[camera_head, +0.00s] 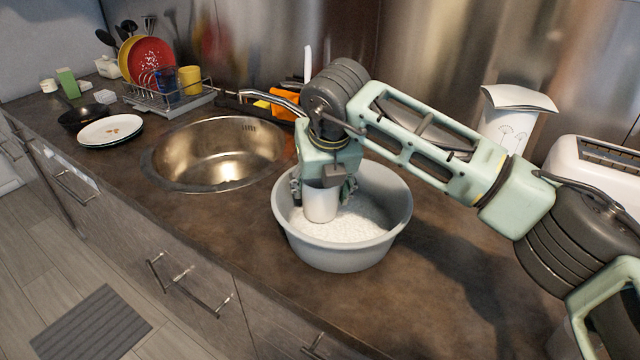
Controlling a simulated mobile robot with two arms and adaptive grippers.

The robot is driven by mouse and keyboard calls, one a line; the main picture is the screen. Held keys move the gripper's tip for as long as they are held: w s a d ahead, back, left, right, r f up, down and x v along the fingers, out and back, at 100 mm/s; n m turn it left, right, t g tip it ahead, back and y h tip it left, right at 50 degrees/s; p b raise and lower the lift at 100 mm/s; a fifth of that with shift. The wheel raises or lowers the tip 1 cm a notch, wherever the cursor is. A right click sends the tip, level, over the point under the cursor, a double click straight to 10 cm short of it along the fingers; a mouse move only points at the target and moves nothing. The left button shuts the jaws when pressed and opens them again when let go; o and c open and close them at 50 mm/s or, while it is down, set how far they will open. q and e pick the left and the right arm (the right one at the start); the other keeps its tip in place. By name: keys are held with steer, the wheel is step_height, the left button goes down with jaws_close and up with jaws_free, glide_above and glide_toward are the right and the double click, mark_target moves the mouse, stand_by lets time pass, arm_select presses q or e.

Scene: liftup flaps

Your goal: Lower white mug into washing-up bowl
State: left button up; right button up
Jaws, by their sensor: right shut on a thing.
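The white mug (320,205) is in my right gripper (322,188), which is shut on it and points down. The mug hangs upright inside the rim of the grey washing-up bowl (338,258), left of its middle. The bowl stands on the brown worktop and holds white suds (352,226). The mug's lower end is at or just above the suds; I cannot tell whether it touches them. The gripper hides the mug's top. My left gripper is not in view.
A round steel sink (215,155) with a tap (272,97) is left of the bowl. A dish rack (172,98), stacked plates (110,130) and a pan (85,115) stand further left. A white canister (505,120) and toaster (595,170) are at the right. The front worktop is clear.

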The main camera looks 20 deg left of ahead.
steer(key=shift+f+b, duration=0.65)
steer(key=shift+f, duration=0.15)
stand_by(0.4)
steer(key=o, duration=1.4)
steer(key=shift+o, duration=0.4)
